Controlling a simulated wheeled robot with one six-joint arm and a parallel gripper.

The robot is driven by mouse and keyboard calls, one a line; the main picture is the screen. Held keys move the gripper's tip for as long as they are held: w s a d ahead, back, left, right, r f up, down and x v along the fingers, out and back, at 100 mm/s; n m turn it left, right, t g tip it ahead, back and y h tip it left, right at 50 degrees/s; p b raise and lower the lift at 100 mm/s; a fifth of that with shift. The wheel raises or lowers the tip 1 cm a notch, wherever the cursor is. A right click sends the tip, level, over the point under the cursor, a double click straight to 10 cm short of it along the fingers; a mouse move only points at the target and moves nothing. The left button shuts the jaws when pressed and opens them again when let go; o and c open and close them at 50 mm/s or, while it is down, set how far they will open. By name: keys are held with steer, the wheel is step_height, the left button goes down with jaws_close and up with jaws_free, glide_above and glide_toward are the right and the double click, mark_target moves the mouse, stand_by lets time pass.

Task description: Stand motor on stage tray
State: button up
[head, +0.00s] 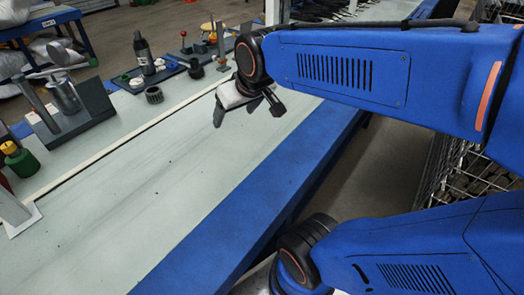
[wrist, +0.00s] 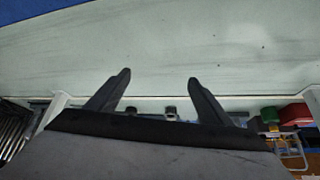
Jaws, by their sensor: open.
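My gripper (head: 247,110) is open and empty above the pale bench top, near its far right part in the head view. In the wrist view its two dark fingers (wrist: 158,78) stand apart with only bare bench between their tips. A dark flat tray (head: 172,70) lies along the bench's back and carries a black bottle (head: 142,52), white rings (head: 136,82) and small posts. It may be the stage tray. A grey angled rack (head: 85,112) at the left holds metal cylinders (head: 64,95). I cannot tell which part is the motor.
A black ribbed ring (head: 154,95) sits on the bench in front of the tray. A green bottle with a yellow cap (head: 20,160) stands at the left edge. A pale raised strip (head: 110,152) runs along the bench. The bench middle (head: 150,195) is clear. A wire basket (head: 465,165) stands at the right.

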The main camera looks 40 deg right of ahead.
steer(key=s+f+g, duration=0.1)
steer(key=s+f, duration=0.1)
steer(key=s, duration=0.4)
steer(key=s+f, duration=0.2)
steer(key=s, duration=0.4)
steer(key=shift+s+f+g, duration=0.25)
steer(key=shift+s+g, duration=0.05)
steer(key=shift+g, duration=0.1)
stand_by(0.3)
